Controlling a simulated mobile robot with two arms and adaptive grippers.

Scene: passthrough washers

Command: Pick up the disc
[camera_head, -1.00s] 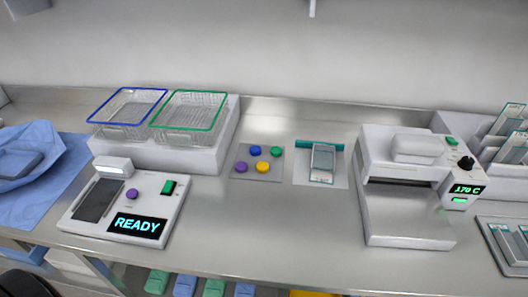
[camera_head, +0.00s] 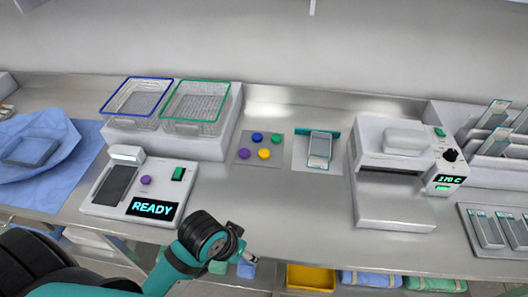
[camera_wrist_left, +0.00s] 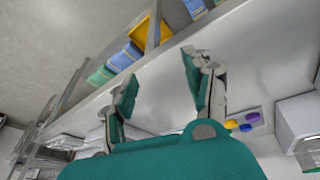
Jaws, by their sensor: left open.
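Small round discs lie on a grey square pad (camera_head: 244,162) on the counter: blue (camera_head: 257,137), green (camera_head: 276,139), purple (camera_head: 244,154) and yellow (camera_head: 264,154). Another purple disc-like piece (camera_head: 145,180) sits on the white READY device. My left gripper (camera_head: 248,247) is at the counter's front edge, in front of the pad and well short of it. In the left wrist view its two fingers (camera_wrist_left: 161,68) are apart with nothing between them. That view also shows the yellow (camera_wrist_left: 231,124), blue (camera_wrist_left: 245,127) and purple (camera_wrist_left: 252,117) discs beyond the right finger. My right gripper is out of view.
The READY device (camera_head: 106,210) stands left of the gripper, with wire baskets (camera_head: 195,108) on a white block behind. A slide holder (camera_head: 319,148) lies right of the pad, then a white heater (camera_head: 395,210) reading 170 C. Steel counter before the pad is clear.

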